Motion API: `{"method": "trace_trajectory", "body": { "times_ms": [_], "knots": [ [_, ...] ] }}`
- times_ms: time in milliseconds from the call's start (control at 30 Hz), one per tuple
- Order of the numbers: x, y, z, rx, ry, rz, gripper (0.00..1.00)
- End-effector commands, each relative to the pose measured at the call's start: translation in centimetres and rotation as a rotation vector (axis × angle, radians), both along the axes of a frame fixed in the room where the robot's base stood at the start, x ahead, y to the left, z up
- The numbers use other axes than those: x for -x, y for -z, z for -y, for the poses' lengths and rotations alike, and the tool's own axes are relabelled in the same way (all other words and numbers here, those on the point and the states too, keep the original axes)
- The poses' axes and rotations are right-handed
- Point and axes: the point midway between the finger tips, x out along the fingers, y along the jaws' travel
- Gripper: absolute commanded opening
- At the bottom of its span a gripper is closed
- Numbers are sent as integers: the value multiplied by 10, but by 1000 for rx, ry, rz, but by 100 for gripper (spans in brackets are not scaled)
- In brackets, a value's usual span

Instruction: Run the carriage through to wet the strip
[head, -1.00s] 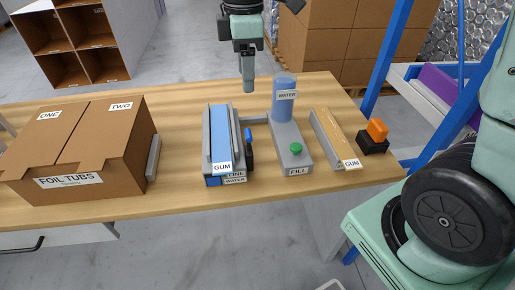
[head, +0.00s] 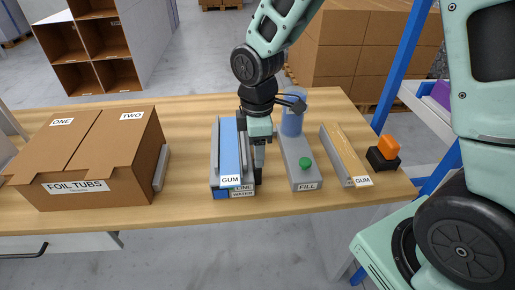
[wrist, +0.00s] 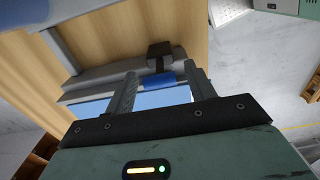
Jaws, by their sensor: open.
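The grey wetting unit (head: 214,165) stands mid-table, with a long pale-blue strip labelled GUM (head: 229,150) lying along it and LINE and WATER labels at its front. My gripper (head: 259,172) points down at the unit's right side, and my arm hides part of that side. In the wrist view, my open fingers (wrist: 160,74) stand on either side of a small blue part (wrist: 159,80), with a black block (wrist: 160,48) just beyond it. These look like the carriage parts at the unit's side. I cannot tell whether the fingers touch them.
To the right stand the FILL base (head: 302,174) with a green button (head: 305,163), a blue WATER bottle (head: 292,120) partly hidden by my arm, a wooden GUM holder (head: 346,155) and an orange-topped black box (head: 384,154). A FOIL TUBS carton (head: 90,165) is at left.

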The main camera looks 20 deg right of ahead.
Motion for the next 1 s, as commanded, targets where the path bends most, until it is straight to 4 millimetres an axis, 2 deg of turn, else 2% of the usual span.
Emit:
{"method": "trace_trajectory", "body": {
  "times_ms": [367, 567, 733, 833, 1000],
  "knots": [
    [0, 6, 0, 0, -1, 1, 55],
    [0, 6, 0, 0, -1, 1, 2],
    [-2, 6, 0, 0, 0, 0, 0],
    [-11, 5, 3, 0, 1, 0, 0],
    [-42, 3, 14, 0, 4, -1, 0]
  ]
}}
